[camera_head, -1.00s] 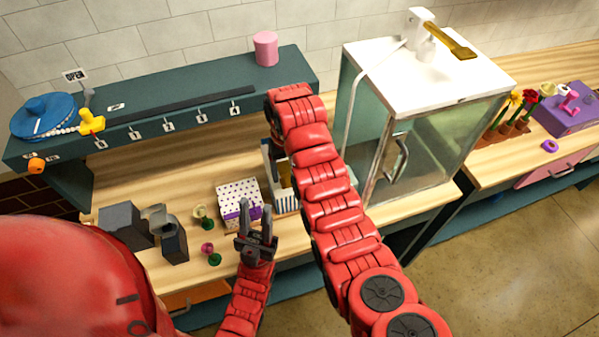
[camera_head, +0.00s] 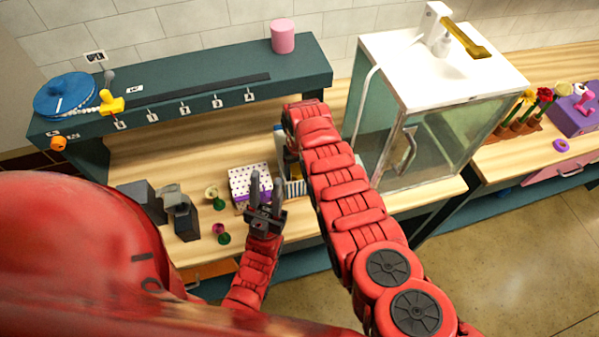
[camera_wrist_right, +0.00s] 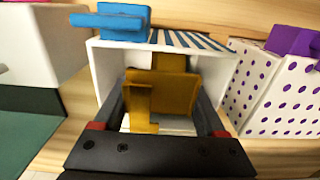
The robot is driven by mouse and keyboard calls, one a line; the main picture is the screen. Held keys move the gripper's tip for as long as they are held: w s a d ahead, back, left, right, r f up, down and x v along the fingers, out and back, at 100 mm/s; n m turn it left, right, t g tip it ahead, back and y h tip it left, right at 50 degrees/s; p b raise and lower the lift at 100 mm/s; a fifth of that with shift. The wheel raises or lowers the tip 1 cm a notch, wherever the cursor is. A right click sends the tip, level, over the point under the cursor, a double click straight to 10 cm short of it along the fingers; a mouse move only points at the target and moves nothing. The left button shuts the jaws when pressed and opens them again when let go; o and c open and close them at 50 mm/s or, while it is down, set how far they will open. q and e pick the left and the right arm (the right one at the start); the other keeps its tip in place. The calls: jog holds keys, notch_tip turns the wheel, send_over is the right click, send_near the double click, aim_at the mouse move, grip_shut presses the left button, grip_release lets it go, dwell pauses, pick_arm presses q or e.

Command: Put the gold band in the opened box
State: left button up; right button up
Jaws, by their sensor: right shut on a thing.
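The opened box is white with blue stripes; in the head view its edge (camera_head: 294,186) shows beside my right arm. In the right wrist view its open top and white side wall (camera_wrist_right: 108,72) face me. My right gripper (camera_wrist_right: 160,108) is shut on the gold band (camera_wrist_right: 168,88), a gold piece with a tab, and holds it at the box's opening. I cannot tell whether the band touches the box floor. My right gripper is hidden behind my arm in the head view. My left gripper (camera_head: 265,190) is open and empty, fingers up, in front of the dotted box.
A white box with purple dots (camera_head: 245,178) stands close beside the opened box. A blue part (camera_wrist_right: 112,20) sits at the box's far edge. A glass cabinet (camera_head: 425,130) stands to the right. Loose flowers (camera_head: 219,230) and grey blocks (camera_head: 140,198) lie to the left.

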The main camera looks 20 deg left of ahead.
jog(key=shift+f, duration=0.45)
jog(key=shift+w+f, duration=0.1)
jog(key=shift+w, duration=0.05)
jog(key=shift+f+b, duration=0.15)
jog(key=shift+b, duration=0.15)
jog(key=o, duration=1.1)
